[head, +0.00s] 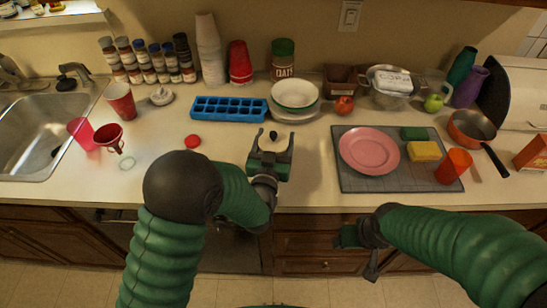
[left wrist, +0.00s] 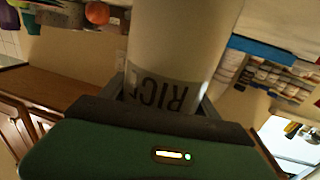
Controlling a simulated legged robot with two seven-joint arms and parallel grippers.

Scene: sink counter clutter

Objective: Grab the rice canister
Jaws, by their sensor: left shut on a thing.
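The rice canister, a pale cylinder with dark "RICE" lettering, fills the upper middle of the left wrist view (left wrist: 185,40). It stands between the fingers of my left gripper, which is shut on it. In the head view my left gripper (head: 271,145) is over the front part of the counter, with its fingers apart around a pale shape that blends into the countertop; a small dark knob shows there. My right gripper (head: 358,250) is low in front of the counter edge, away from the canister; its finger opening is unclear.
A blue ice tray (head: 229,109) and stacked bowls (head: 294,95) stand behind the left gripper. A red lid (head: 193,141) lies to its left. A grey mat (head: 358,179) with a pink plate (head: 369,150) is to the right. The sink (head: 38,135) is far left.

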